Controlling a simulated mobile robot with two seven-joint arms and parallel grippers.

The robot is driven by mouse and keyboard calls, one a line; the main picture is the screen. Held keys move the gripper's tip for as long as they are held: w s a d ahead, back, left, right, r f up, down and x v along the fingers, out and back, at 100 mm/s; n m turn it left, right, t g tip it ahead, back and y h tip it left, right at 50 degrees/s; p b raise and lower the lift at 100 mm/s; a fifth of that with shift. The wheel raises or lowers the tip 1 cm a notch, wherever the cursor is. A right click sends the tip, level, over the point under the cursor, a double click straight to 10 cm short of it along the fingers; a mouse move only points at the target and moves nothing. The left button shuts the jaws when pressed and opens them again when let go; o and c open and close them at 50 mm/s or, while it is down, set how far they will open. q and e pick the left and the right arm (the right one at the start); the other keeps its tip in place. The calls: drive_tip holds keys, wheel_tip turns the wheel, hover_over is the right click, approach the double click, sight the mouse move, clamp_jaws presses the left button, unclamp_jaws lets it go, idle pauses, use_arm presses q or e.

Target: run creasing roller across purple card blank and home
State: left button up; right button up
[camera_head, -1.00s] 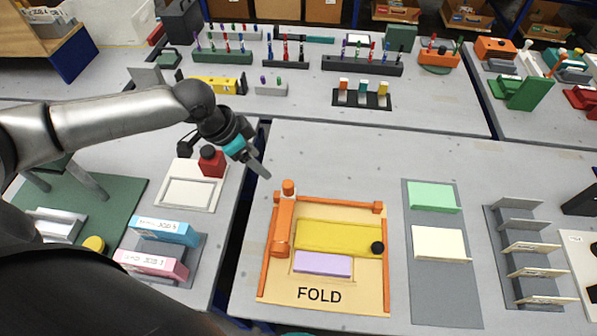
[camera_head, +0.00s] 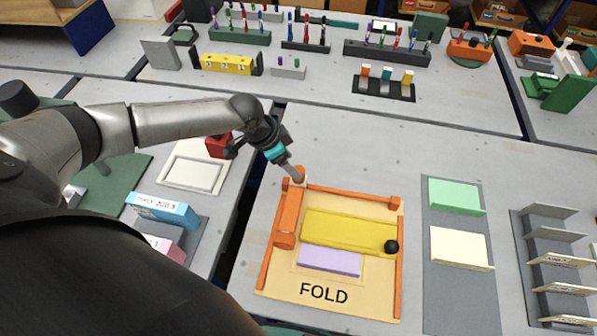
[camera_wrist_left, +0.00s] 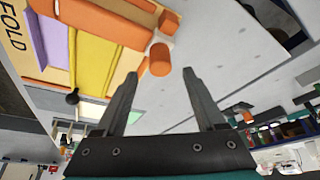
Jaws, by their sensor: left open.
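The purple card blank (camera_head: 330,261) lies flat on the tan FOLD board (camera_head: 365,300), just in front of a yellow plate (camera_head: 345,231) with a black knob (camera_head: 391,247). In the left wrist view my open fingers (camera_wrist_left: 162,74) point at the knob, which shows between and beyond the tips. Contact cannot be told.
Right of the board, a grey mat (camera_head: 455,300) holds a green card (camera_head: 455,196) and a cream card (camera_head: 460,247). A grey slotted rack (camera_head: 550,230) stands farther right. A gap separates the left table, with its white tray (camera_head: 195,172).

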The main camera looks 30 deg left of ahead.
sight(292, 201)
use_arm(q)
drive_tip(key=shift+b+x, duration=0.5)
drive_tip(key=shift+x, duration=2.45)
drive_tip(key=shift+c, duration=0.4)
clamp_jaws()
